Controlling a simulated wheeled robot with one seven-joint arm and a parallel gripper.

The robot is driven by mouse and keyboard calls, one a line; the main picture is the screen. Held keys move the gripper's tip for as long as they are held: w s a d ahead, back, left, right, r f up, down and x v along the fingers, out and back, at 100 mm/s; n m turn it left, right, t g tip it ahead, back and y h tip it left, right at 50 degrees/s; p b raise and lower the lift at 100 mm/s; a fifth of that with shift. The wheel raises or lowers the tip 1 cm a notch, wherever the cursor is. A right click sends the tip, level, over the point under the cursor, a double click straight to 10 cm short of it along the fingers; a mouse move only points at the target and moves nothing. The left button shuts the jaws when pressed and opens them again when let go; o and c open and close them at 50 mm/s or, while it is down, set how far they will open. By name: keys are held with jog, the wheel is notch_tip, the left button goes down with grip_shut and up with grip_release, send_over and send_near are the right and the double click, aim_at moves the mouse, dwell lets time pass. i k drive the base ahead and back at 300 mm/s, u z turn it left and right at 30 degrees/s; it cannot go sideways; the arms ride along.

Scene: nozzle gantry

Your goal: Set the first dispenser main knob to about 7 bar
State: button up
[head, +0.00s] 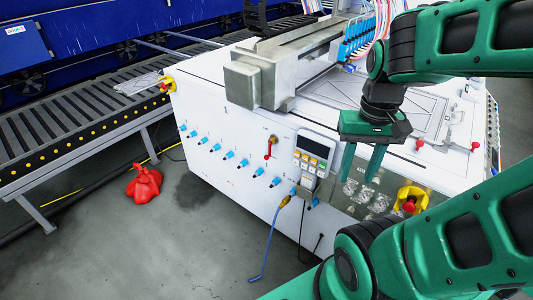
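My gripper (360,178) is green and hangs fingers down over the right part of the white machine's front edge. Its two fingers are apart, with nothing seen between them. Several small clear and silver fittings (378,203) sit on a grey panel just below and behind the fingertips. They may be the dispenser knobs and gauges, but they are too small to tell apart, and no pressure reading is legible. The fingers partly overlap this panel in the picture, and I cannot tell whether they touch anything.
A keypad unit (312,153) with a display is left of my gripper. A yellow-backed red emergency button (409,205) is to the right. Blue fittings (229,155), a red-handled valve (269,147) and a blue hose (271,240) are on the front. A metal gantry (280,65) stands above.

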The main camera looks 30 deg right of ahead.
aim_at(375, 182)
jog(key=z, duration=1.45)
